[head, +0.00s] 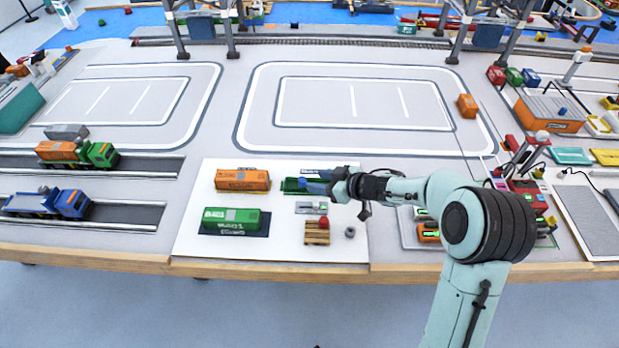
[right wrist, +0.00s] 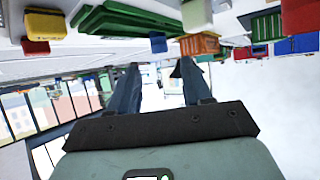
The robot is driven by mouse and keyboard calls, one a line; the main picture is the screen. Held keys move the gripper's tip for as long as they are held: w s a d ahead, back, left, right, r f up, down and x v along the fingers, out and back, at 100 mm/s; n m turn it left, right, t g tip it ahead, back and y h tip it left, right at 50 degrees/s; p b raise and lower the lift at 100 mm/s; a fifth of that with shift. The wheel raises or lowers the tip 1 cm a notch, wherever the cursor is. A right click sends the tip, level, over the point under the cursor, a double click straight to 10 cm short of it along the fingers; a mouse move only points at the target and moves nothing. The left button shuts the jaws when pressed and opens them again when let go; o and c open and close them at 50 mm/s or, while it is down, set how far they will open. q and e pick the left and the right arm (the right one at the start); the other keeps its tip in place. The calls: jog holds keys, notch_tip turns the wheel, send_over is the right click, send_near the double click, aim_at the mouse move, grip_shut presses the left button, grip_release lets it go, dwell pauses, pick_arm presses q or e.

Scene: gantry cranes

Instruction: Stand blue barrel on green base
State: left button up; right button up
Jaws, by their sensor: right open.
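The blue barrel (right wrist: 158,42) shows in the right wrist view, which looks upside down. It seems to stand on the green base (right wrist: 120,20), near one end, though the contact is hard to make out. In the head view the green base (head: 290,184) lies on the white sheet, and the blue barrel (head: 302,182) shows small at its right part. My right gripper (head: 319,188) reaches in from the right, close to the barrel. In the right wrist view its fingers (right wrist: 156,68) are apart and empty, with the barrel just beyond the gap. My left gripper is not in view.
An orange container (head: 243,179) stands left of the green base. A green container (head: 231,215) sits on a dark base in front. A red barrel (head: 323,222) is on a wooden pallet (head: 316,238), with a grey cylinder (head: 350,232) beside it. The sheet's front strip is clear.

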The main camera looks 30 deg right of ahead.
jog(key=p+v, duration=0.1)
jog(key=v, duration=0.5)
jog(key=shift+s, duration=0.15)
dwell(0.3)
